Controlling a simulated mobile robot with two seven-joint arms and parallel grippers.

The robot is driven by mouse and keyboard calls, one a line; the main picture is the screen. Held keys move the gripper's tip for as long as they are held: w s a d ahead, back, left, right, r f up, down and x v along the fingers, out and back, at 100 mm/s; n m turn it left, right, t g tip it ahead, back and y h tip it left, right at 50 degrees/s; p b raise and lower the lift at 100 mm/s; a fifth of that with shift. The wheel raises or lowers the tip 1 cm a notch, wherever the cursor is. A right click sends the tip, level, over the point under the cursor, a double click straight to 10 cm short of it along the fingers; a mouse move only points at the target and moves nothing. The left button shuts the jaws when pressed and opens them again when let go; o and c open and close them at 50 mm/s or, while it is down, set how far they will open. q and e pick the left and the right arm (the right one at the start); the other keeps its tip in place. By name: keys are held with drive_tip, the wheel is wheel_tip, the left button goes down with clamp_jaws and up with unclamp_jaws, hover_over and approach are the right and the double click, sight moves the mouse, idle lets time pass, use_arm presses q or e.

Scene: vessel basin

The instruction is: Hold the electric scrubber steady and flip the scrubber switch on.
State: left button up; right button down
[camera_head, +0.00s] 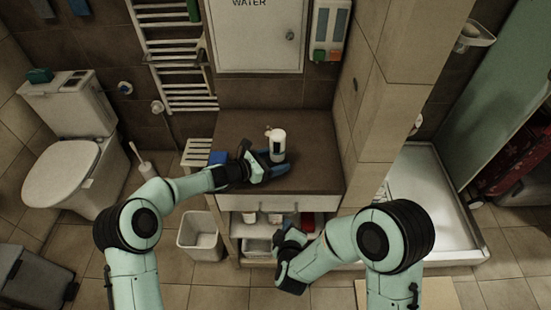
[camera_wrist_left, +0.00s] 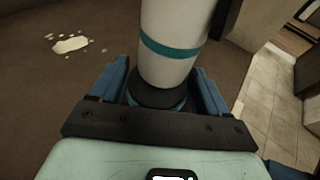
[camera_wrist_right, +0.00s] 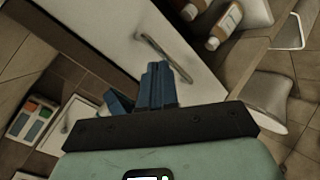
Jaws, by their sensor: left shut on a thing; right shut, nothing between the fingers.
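The electric scrubber (camera_head: 277,146) is a white upright cylinder standing at the countertop, with a small part sticking out at its top left. In the left wrist view the scrubber (camera_wrist_left: 174,48) has a teal band and a dark lower section. My left gripper (camera_head: 268,168) is shut on its lower part, with a blue finger on each side. My right gripper (camera_head: 291,240) is shut and empty, low in front of the cabinet. Its blue fingers are together in the right wrist view (camera_wrist_right: 158,82). I cannot make out the scrubber's switch.
The brown countertop (camera_head: 316,135) is mostly clear, with a blue item (camera_head: 218,158) at its left. A pale puddle-like patch (camera_wrist_left: 69,44) lies on it. Below are a drawer (camera_head: 315,203) and shelves with bottles (camera_wrist_right: 225,22). A white bin (camera_head: 199,238) stands left, a shower tray (camera_head: 425,195) right.

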sight(277, 152)
drive_tip(key=a+r+n+t+h, duration=0.1)
drive_tip(key=a+r+n+t, duration=0.1)
drive_tip(key=r, duration=0.6)
drive_tip(key=a+r+n+t+h, duration=0.1)
drive_tip(key=a+r+n+t, duration=0.2)
drive_tip(key=r, duration=0.6)
drive_tip(key=shift+s+a+r, duration=0.15)
drive_tip(key=shift+s+r, duration=0.1)
drive_tip(key=shift+s, duration=0.1)
drive_tip(key=w, duration=0.4)
drive_tip(key=w+d+f, duration=0.1)
drive_tip(key=w, duration=0.9)
drive_tip(key=shift+d+f, duration=0.2)
drive_tip(key=shift+f, duration=0.2)
drive_tip(key=shift+s, duration=0.1)
